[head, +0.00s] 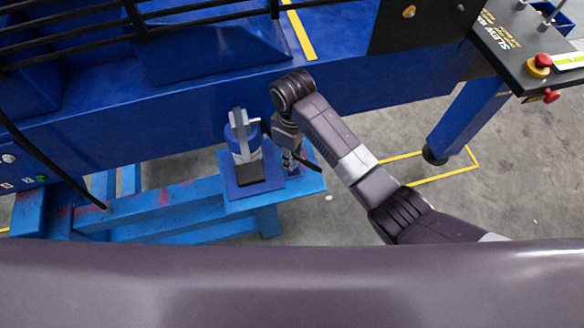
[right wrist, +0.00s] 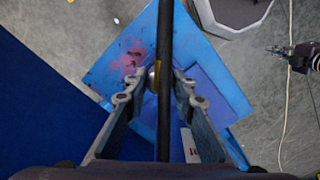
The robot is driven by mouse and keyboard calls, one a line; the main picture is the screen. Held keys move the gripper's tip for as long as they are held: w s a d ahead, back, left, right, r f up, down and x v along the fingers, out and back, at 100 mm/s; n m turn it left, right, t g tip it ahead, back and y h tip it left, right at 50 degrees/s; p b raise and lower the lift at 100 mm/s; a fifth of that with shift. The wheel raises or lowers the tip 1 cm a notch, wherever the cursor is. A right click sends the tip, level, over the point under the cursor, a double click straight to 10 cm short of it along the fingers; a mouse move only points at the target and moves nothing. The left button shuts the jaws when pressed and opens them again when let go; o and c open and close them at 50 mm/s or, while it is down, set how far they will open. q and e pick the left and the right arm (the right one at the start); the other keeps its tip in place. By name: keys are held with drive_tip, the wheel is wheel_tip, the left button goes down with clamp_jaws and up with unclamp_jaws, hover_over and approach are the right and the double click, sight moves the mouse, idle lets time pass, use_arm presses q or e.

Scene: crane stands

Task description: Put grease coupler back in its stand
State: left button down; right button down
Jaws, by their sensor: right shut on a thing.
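My right gripper (head: 291,160) reaches down over the right side of a small blue stand (head: 310,182). In the right wrist view, its two fingers (right wrist: 158,88) stand either side of a black hose (right wrist: 166,30). The gripper is shut on the grease coupler, which is mostly hidden by the fingers and hose. A small silver and yellowish part (right wrist: 153,78) shows beside the hose between the fingers. The stand's blue top also shows below the fingers in the right wrist view (right wrist: 205,50). I cannot tell whether the coupler touches the stand.
A blue and grey device (head: 243,138) stands on the blue plate just left of the gripper. A large blue machine frame (head: 190,115) runs behind. A control panel with red buttons (head: 541,65) is at the upper right. Grey floor (head: 330,215) is free right of the stand.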

drive_tip(key=shift+f+b, duration=0.35)
drive_tip(key=shift+f, duration=0.6)
drive_tip(key=c, duration=1.5)
unclamp_jaws()
drive_tip(key=shift+c, duration=0.2)
wheel_tip(320, 180, up, 3)
drive_tip(key=shift+f+p, duration=0.15)
drive_tip(key=shift+p, duration=1)
drive_tip(key=shift+r, duration=1.1)
